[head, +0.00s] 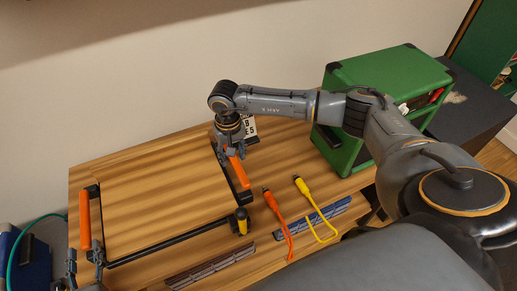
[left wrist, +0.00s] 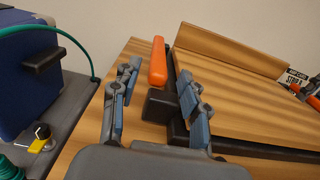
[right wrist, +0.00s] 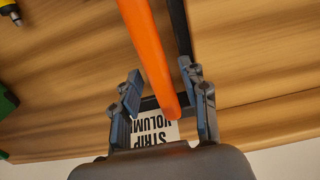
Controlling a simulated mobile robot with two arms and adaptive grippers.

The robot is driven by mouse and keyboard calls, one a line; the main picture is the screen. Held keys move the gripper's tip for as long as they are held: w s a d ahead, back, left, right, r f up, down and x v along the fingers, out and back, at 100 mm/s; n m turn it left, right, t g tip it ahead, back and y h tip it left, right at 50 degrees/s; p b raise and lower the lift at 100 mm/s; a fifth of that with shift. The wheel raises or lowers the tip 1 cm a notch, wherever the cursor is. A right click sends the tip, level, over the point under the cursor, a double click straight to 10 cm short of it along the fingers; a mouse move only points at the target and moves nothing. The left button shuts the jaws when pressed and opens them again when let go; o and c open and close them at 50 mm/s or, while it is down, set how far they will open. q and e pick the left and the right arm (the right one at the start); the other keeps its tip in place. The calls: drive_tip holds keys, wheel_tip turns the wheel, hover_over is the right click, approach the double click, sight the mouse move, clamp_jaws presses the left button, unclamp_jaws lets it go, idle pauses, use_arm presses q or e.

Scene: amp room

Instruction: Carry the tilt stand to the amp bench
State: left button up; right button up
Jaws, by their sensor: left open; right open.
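The tilt stand (head: 150,247) is a black bar frame with an orange grip at each side, lying on the wooden table. Its left orange grip (head: 84,219) shows between the fingers in the left wrist view (left wrist: 157,62). My left gripper (head: 84,258) is open at the near end of that grip. My right gripper (head: 230,152) is open over the right orange grip (head: 237,171), which runs between its fingers in the right wrist view (right wrist: 150,50). Whether the fingers touch either grip, I cannot tell. I cannot identify the amp bench with certainty.
A green cabinet (head: 385,72) stands right. A lettered card (head: 249,127) is behind my right gripper. A blue case (head: 35,262) is left.

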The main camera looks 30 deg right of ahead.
use_arm(q)
drive_tip(key=s, duration=0.3)
drive_tip(key=s+a, duration=0.1)
drive_tip(key=s, duration=0.1)
drive_tip(key=shift+s, duration=0.35)
use_arm(e)
drive_tip(key=shift+r, duration=0.1)
wheel_tip(320, 180, up, 12)
use_arm(q)
drive_tip(key=shift+s, duration=0.1)
